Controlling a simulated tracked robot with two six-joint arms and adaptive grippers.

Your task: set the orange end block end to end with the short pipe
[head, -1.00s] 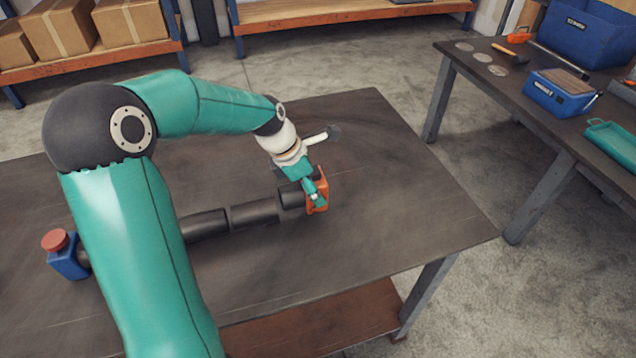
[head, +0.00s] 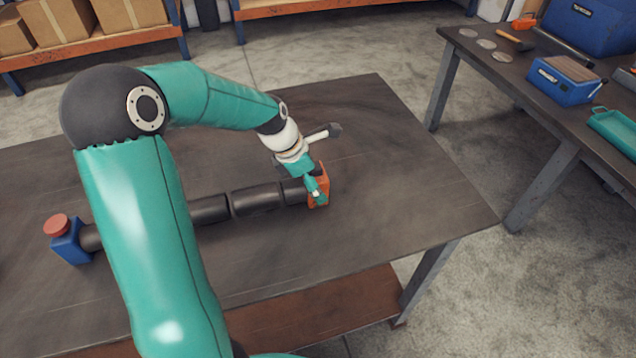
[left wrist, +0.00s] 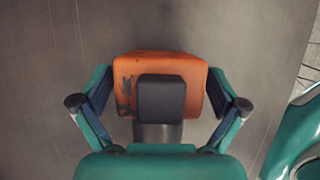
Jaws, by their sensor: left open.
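The orange end block (head: 322,184) stands on the table at the right end of a row of dark pipes. The short pipe (head: 292,191) lies just left of it, in line with it. They look end to end, but my gripper partly covers the joint, so I cannot tell whether they touch. My left gripper (head: 317,188) is down at the block. In the left wrist view its open fingers (left wrist: 160,90) stand on either side of the orange block (left wrist: 135,68), with a dark square part and a grey pipe section (left wrist: 157,132) below. My right gripper is out of view.
More dark pipe (head: 255,201) continues left to a blue block (head: 70,245) with a red cap (head: 56,225). The table (head: 420,200) is clear at the right. A second bench (head: 545,125) with a blue box (head: 565,80) and tools stands further right.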

